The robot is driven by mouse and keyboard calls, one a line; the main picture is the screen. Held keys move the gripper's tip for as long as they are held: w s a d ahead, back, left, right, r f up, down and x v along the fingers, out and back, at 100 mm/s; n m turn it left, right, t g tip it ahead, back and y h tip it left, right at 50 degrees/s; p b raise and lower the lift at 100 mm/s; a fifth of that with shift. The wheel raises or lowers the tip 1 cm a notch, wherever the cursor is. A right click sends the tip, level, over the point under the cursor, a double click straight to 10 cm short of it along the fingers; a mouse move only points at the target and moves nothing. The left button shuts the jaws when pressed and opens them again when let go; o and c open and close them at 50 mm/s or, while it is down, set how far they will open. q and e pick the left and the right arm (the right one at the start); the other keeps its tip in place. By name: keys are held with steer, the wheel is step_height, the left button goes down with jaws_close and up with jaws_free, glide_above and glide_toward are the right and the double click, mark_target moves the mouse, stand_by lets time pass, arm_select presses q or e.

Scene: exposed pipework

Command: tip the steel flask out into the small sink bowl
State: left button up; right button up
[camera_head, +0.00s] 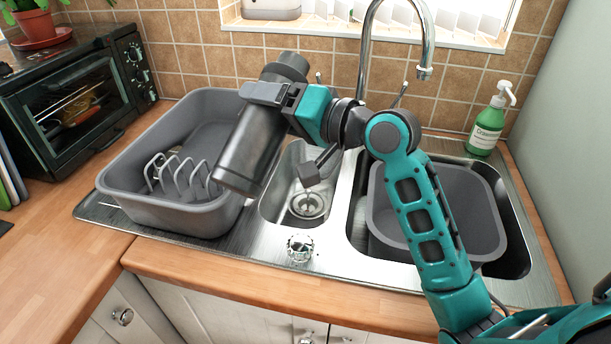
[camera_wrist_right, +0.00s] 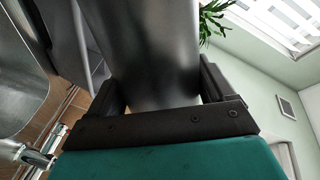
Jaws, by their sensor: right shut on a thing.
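The steel flask (camera_head: 252,142) is a dark grey cylinder, tilted in the head view. Its narrower, darker end is at the upper right and its wide end at the lower left. My right gripper (camera_head: 278,95) is shut on the flask near its upper part. In the right wrist view the flask (camera_wrist_right: 153,45) stands between both fingers of the gripper (camera_wrist_right: 160,88). The small sink bowl (camera_head: 282,188) lies in the middle of the steel sink, partly hidden by the flask and gripper. The flask's lower end appears over the bowl's left edge and the grey tub's rim. No liquid shows. My left gripper is out of view.
A grey tub (camera_head: 170,213) with a wire rack (camera_head: 180,175) stands left of the small bowl. A second grey basin (camera_head: 480,205) sits in the right bowl, partly behind my right arm. The tap (camera_head: 365,50) rises behind. A green soap bottle (camera_head: 487,128) stands at the back right.

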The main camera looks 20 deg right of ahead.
steer(key=shift+w+d+r+n+b, duration=0.1)
steer(key=shift+w+d+n+b, duration=0.1)
steer(key=shift+n+b, duration=0.3)
steer(key=shift+d+r+n, duration=0.15)
steer(key=shift+n, duration=0.45)
steer(key=n, duration=0.1)
steer(key=r+n+p, duration=0.1)
steer(key=n, duration=0.1)
steer(key=shift+s+a+r+t, duration=0.1)
steer(key=shift+a+r+t, duration=0.1)
steer(key=shift+r+t, duration=0.15)
steer(key=shift+s+a+r+n, duration=0.1)
steer(key=shift+a+n, duration=0.05)
steer(key=shift+n, duration=0.55)
steer(key=n, duration=0.2)
steer(key=n+b, duration=0.1)
steer(key=n, duration=0.1)
steer(key=shift+s+a+f+t, duration=0.15)
steer(key=shift+a+f+t, duration=0.1)
steer(key=shift+t, duration=0.1)
